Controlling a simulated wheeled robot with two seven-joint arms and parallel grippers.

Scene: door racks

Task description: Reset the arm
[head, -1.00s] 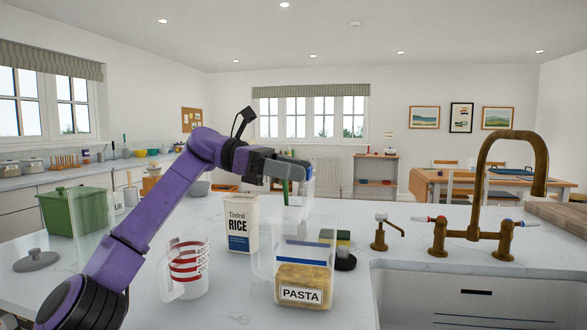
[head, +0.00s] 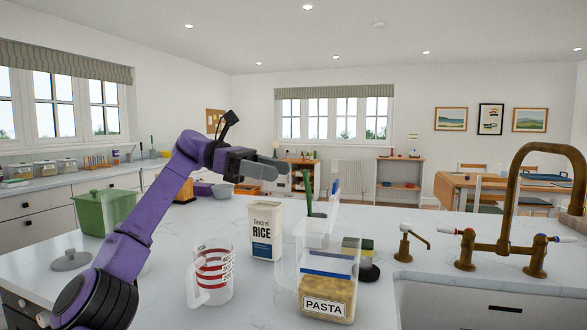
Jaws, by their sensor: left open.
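My left arm is purple and reaches in from the left over the counter. My left gripper (head: 268,168) is open and empty, held in the air above the rice box. The white rice box (head: 263,232) stands upright on the counter below it. The clear pasta container (head: 327,296) stands in front, to the right. A clear measuring jug with red marks (head: 216,270) stands left of the pasta container. My right gripper is not in view.
A green pot (head: 103,212) and a grey lid (head: 71,260) are at the left. The brass tap (head: 510,225) and sink are at the right.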

